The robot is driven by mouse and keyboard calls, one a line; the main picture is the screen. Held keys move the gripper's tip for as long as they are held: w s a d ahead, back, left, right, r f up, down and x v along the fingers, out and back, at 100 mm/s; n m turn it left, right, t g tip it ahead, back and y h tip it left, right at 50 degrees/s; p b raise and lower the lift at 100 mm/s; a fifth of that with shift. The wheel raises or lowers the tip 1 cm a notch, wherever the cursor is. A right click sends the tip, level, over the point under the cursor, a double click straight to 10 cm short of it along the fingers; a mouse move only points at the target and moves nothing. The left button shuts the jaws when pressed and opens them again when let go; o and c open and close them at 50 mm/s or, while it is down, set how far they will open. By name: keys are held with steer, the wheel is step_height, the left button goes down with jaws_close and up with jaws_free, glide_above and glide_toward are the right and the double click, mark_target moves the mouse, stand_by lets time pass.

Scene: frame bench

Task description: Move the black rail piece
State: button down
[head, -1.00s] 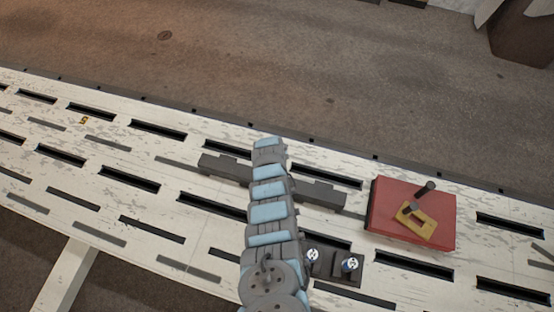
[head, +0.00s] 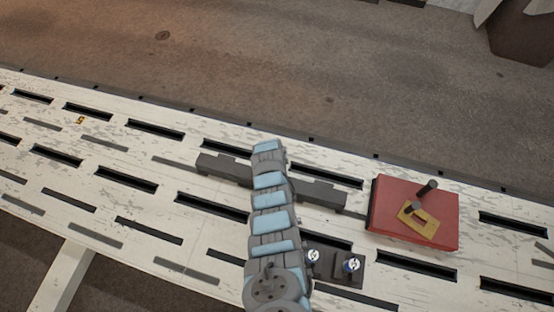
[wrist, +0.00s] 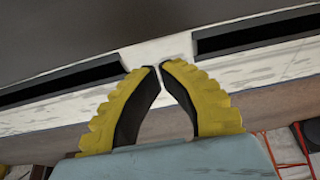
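The black rail piece (head: 321,194) lies lengthwise on the white slotted bench, with raised blocks near both ends. My arm crosses over its middle in the head view, so that part is hidden. My gripper is hidden behind the arm there. In the wrist view my gripper (wrist: 160,66) has yellow ridged fingers with black inner pads. Their tips lean together to a very narrow gap, with white surface behind and nothing seen held. A dark grey surface fills the top of this view; I cannot tell if it is the rail piece.
A red box (head: 440,204) with a yellow part (head: 419,222) and dark pegs on top sits to the right. A small black fixture with two round-topped posts (head: 351,265) stands at the bench front. Slots cover the white bench (head: 205,160); its left side is mostly clear.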

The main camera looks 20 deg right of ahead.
steer(key=shift+s+a, duration=0.3)
steer(key=shift+s+a+b, duration=0.3)
steer(key=shift+s+a, duration=0.4)
steer(key=shift+s, duration=0.2)
steer(key=shift+r, duration=0.1)
